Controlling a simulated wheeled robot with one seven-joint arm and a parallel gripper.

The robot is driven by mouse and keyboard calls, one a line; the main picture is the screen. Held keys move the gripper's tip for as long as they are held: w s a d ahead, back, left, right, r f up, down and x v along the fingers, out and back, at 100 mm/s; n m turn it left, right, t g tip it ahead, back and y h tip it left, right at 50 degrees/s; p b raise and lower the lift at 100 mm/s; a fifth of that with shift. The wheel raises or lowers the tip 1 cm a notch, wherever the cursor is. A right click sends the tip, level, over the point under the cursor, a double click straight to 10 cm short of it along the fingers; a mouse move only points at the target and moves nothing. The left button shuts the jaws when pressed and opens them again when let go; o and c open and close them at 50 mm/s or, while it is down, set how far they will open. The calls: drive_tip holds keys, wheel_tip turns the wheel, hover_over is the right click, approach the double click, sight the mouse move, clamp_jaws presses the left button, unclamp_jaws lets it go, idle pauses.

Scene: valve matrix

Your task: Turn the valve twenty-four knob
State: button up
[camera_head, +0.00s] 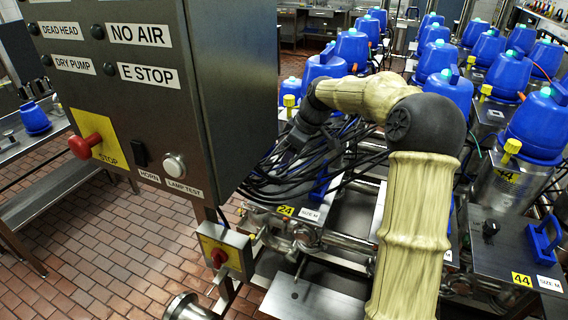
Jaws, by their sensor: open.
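The yellow "24" label (285,211) sits on the front edge of a valve plate in the middle of the picture, beside a white "SIZE M" label (311,216). A blue handle (321,190) shows behind the labels. I cannot make out the valve twenty-four knob; black cables, the cabinet and my gripper cover much of that plate. My gripper (280,158) is dark and open, at the end of my padded yellow arm. It points down and left over the cables behind the "24" label, close to the cabinet's right side. Whether it touches anything cannot be told.
A large steel control cabinet (225,90) with a red stop button (80,147) blocks the left. A small yellow box with a red button (219,257) hangs below it. Valve plate "44" with a black knob (491,228) is at right. Blue-topped valves fill the back.

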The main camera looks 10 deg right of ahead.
sight(282, 172)
drive_tip(key=x, duration=0.5)
drive_tip(key=shift+p, duration=0.3)
drive_tip(key=shift+s, duration=0.1)
drive_tip(key=shift+c, duration=0.4)
drive_tip(key=c, duration=0.9)
